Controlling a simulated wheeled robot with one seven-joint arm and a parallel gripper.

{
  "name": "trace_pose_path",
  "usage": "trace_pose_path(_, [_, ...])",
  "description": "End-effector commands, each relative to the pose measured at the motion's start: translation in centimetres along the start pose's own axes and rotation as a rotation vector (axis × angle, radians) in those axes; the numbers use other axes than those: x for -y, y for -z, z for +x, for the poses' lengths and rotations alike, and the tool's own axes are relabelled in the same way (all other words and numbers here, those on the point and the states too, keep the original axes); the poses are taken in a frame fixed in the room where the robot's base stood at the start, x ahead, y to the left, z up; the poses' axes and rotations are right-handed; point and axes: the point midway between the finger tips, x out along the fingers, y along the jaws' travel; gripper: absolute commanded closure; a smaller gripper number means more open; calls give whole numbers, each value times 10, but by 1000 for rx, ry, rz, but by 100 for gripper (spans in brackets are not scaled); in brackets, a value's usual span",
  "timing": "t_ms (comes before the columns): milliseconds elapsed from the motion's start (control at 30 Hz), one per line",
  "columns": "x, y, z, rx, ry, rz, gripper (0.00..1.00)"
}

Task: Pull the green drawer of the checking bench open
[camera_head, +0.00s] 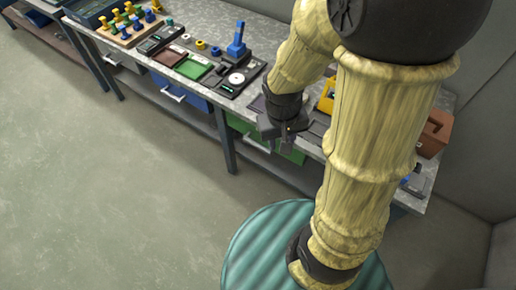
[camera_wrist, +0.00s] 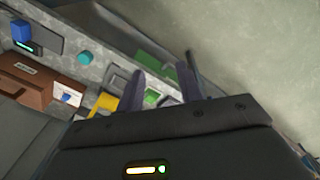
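The green drawer (camera_head: 292,155) is set under the top of the bench in the head view, and my gripper (camera_head: 270,131) and wrist cover part of it. A light handle bar (camera_head: 257,143) shows at its front, close to my fingertips. The drawer looks shut or nearly so. In the wrist view a green surface (camera_wrist: 150,52), probably this drawer, shows beyond my fingers (camera_wrist: 160,88). The two fingers stand apart with a gap between them. I cannot tell whether the handle lies between them or whether they touch it.
A blue drawer (camera_head: 186,95) with a handle is further left under the same bench (camera_head: 262,32). Trays, a blue-handled device (camera_head: 236,45) and a brown box (camera_head: 435,133) stand on top. A bench leg (camera_head: 228,150) is left of the green drawer. The floor in front is clear.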

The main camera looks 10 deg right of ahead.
Motion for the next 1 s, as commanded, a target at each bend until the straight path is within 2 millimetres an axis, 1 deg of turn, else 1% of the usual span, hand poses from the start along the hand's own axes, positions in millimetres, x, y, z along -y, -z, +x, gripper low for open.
trace_pose_path(33, [7,-2,35,44,-30,-27,64])
trace_pose_path(200, [17,-4,97,158,-162,-86,64])
trace_pose_path(267, [19,-4,118,189,-219,-107,64])
trace_pose_path(400, [24,-2,165,236,-370,-160,64])
trace_pose_path(600, [31,10,226,236,-615,-236,64])
trace_pose_path(767, [43,28,270,170,-821,-302,64])
trace_pose_path(867, [54,40,296,99,-949,-345,64])
trace_pose_path(1000, [77,60,329,-41,-1118,-410,64])
